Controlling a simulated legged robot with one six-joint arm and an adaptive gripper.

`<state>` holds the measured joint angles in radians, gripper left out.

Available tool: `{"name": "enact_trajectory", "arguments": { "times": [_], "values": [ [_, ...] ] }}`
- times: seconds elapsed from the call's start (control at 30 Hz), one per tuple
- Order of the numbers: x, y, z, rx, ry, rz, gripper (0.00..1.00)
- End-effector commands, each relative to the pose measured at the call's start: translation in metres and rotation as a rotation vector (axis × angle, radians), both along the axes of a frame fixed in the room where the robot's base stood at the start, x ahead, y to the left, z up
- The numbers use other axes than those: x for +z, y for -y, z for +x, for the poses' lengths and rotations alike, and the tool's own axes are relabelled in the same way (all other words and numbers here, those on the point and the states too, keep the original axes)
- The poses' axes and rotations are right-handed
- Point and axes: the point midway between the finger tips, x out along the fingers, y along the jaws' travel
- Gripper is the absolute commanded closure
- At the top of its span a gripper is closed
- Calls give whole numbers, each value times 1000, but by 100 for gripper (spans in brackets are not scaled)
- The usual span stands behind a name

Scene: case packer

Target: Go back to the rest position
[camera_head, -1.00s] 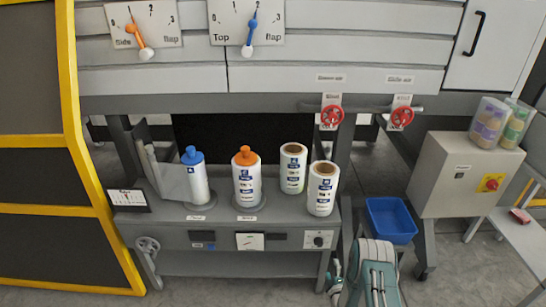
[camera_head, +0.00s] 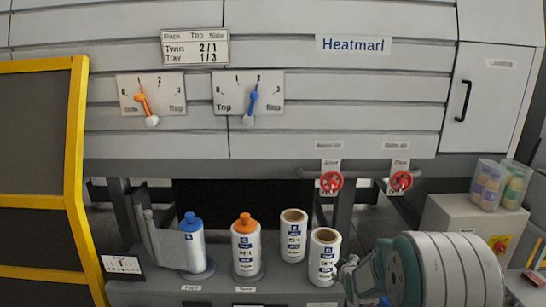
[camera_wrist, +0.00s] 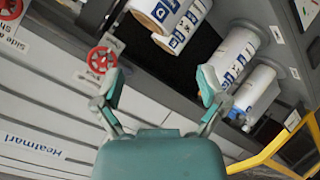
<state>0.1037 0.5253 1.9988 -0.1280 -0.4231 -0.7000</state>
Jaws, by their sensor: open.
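My gripper (camera_wrist: 160,86) is open in the wrist view, its two teal-padded fingers spread with nothing between them. Beyond it are white labelled rolls, a red valve wheel (camera_wrist: 101,60) and the grey machine front. In the head view my arm is raised at the lower right, its large rounded link close to the camera. Part of my gripper shows left of that link, near the right-hand roll (camera_head: 324,257); whether they touch cannot be told.
A blue-capped bottle (camera_head: 193,245), an orange-capped bottle (camera_head: 246,249) and another roll (camera_head: 292,237) stand on the bench. Above are two dials, side (camera_head: 151,95) and top (camera_head: 248,93). Red valve wheels (camera_head: 331,182) sit at centre right. A yellow-framed guard (camera_head: 74,150) bounds the left.

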Motion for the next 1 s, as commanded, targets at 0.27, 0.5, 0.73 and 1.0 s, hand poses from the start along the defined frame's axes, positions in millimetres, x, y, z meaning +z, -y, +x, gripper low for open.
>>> {"name": "enact_trajectory", "arguments": {
  "times": [0.27,0.5,0.73,1.0],
  "values": [
    [79,-13,-61,-105,-106,133,8],
    [128,-23,-131,-207,-202,248,8],
    [158,-34,-209,-307,-296,357,8],
    [173,-46,-306,-429,-406,474,8]
  ]
}}
